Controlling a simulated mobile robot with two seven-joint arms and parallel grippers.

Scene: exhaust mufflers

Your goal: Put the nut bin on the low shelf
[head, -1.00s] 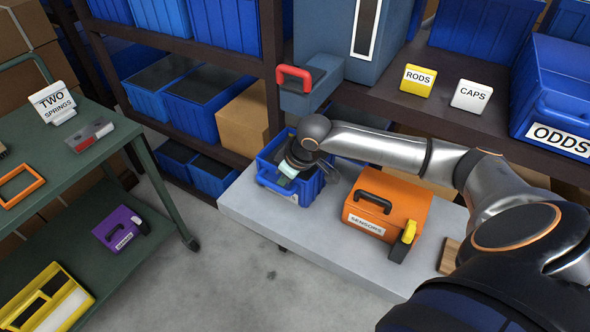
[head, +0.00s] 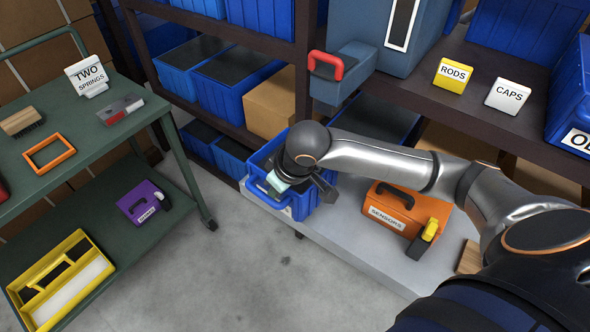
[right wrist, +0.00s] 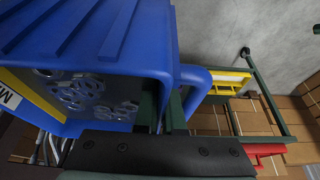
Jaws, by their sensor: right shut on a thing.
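The nut bin, a blue open bin (head: 300,207), is at the left end of the grey table (head: 350,250) in the head view. In the right wrist view the bin (right wrist: 125,40) fills the left side, with metal nuts (right wrist: 95,95) inside and part of a label. My right gripper (head: 278,182) is shut on the bin at its handle (right wrist: 195,90). Whether the bin touches the tabletop cannot be told. A green trolley at left has a low shelf (head: 100,222); the dark rack behind also has low levels. My left gripper is not in view.
An orange SENSORS box (head: 405,212) stands on the table, right of the bin. A purple box (head: 143,203) and a yellow tray (head: 62,280) are on the trolley's low shelf. Bare floor (head: 235,265) lies between trolley and table.

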